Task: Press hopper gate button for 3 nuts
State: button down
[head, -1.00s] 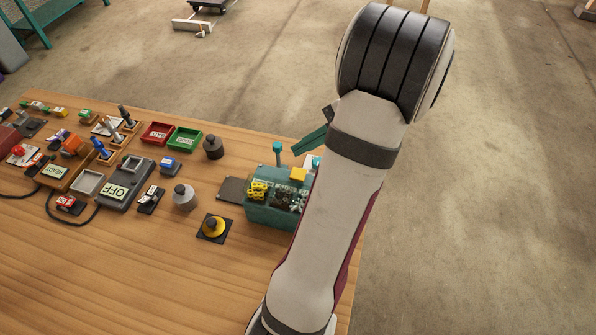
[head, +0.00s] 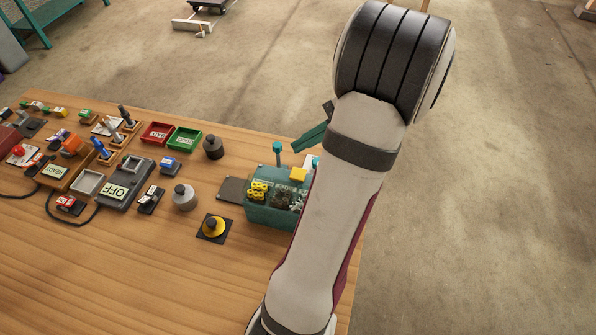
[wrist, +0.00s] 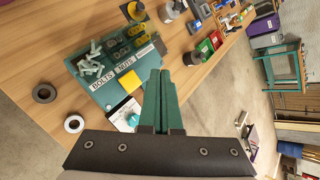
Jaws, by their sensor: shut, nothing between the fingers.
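A teal box (head: 268,212) with compartments stands at the right of the bench, partly hidden by my arm. The wrist view shows its labels BOLTS (wrist: 103,82) and NUTS (wrist: 126,60), with pale bolts (wrist: 92,62) in one section and yellow and dark pieces beyond. A yellow square (head: 298,174) sits at its edge, also seen in the wrist view (wrist: 129,80). A round yellow button (head: 213,227) on a dark plate lies left of the box. I cannot tell which is the gate button. My gripper (wrist: 160,72) has its teal fingers together, empty, above the box's edge, apart from the yellow square.
A grey weight-like piece (head: 184,198), a dark one (head: 213,148), and red (head: 157,133) and green (head: 185,139) trays stand to the left. A grey OFF unit (head: 125,184) is further left. Bare bench (head: 130,270) lies in front.

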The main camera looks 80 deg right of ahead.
aim_at(294, 172)
jog(key=shift+f, duration=3.05)
jog(key=shift+f, duration=0.1)
jog(key=shift+f, duration=0.3)
jog(key=shift+f, duration=0.75)
dwell(0.5)
jog(key=shift+r, duration=1.2)
jog(key=shift+r, duration=2.5)
